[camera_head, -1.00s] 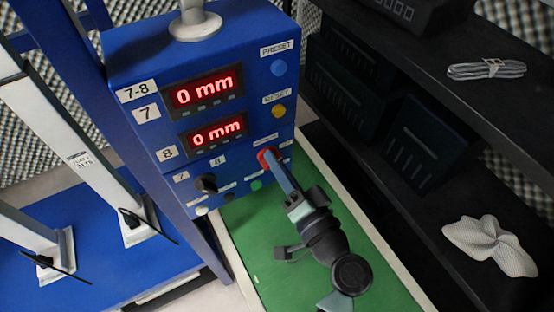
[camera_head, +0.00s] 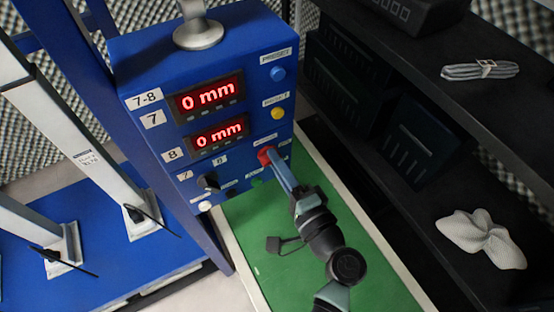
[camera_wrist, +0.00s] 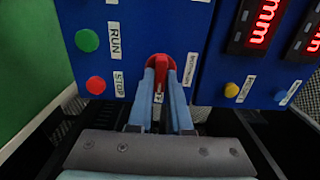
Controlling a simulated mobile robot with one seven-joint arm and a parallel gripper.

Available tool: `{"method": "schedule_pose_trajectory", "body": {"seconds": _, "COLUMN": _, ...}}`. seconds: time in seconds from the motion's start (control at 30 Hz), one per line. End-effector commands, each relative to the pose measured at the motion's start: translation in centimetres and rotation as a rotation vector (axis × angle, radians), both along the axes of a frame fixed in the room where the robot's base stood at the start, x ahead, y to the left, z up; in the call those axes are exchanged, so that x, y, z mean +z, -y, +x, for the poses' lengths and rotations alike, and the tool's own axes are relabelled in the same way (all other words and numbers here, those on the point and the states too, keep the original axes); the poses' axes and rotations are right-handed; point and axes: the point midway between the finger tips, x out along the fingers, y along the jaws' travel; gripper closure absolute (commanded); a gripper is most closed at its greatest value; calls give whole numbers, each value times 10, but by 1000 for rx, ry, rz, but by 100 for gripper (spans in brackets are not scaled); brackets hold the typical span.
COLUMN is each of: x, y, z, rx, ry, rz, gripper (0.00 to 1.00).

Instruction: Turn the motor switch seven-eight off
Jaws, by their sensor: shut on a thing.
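The blue control box (camera_head: 205,75) carries the labels 7-8, 7 and 8. The red motor switch (camera_head: 264,155) is low on its right side, partly hidden behind my fingers. In the wrist view the red switch handle (camera_wrist: 159,64) stands between the two blue-grey fingertips, with a label on its right that I cannot fully read. My gripper (camera_head: 272,163) reaches up from below and is shut on this handle. In the wrist view my gripper (camera_wrist: 160,84) has one finger on each side of the handle.
A green RUN button (camera_wrist: 87,40) and a red STOP button (camera_wrist: 96,85) are left of the switch. A blue button (camera_head: 278,74), a yellow button (camera_head: 278,113) and a black knob (camera_head: 209,181) share the box. A dark shelf (camera_head: 460,105) stands close on the right.

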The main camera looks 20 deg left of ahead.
Motion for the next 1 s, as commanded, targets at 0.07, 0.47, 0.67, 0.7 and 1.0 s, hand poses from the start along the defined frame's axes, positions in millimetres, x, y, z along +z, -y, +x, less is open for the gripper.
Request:
{"method": "schedule_pose_trajectory", "body": {"seconds": 0.07, "x": -1, "y": 1, "z": 0, "rx": -1, "ry": -7, "rz": 4, "gripper": 100}}
{"method": "schedule_pose_trajectory", "body": {"seconds": 0.47, "x": -1, "y": 1, "z": 0, "rx": -2, "ry": -9, "rz": 6, "gripper": 74}}
{"method": "schedule_pose_trajectory", "body": {"seconds": 0.67, "x": -1, "y": 0, "z": 0, "rx": -1, "ry": -7, "rz": 6, "gripper": 52}}
{"method": "schedule_pose_trajectory", "body": {"seconds": 0.7, "x": -1, "y": 0, "z": 0, "rx": -1, "ry": -6, "rz": 5, "gripper": 52}}
{"method": "schedule_pose_trajectory", "body": {"seconds": 1.0, "x": -1, "y": 9, "z": -6, "rx": -2, "ry": -7, "rz": 4, "gripper": 52}}
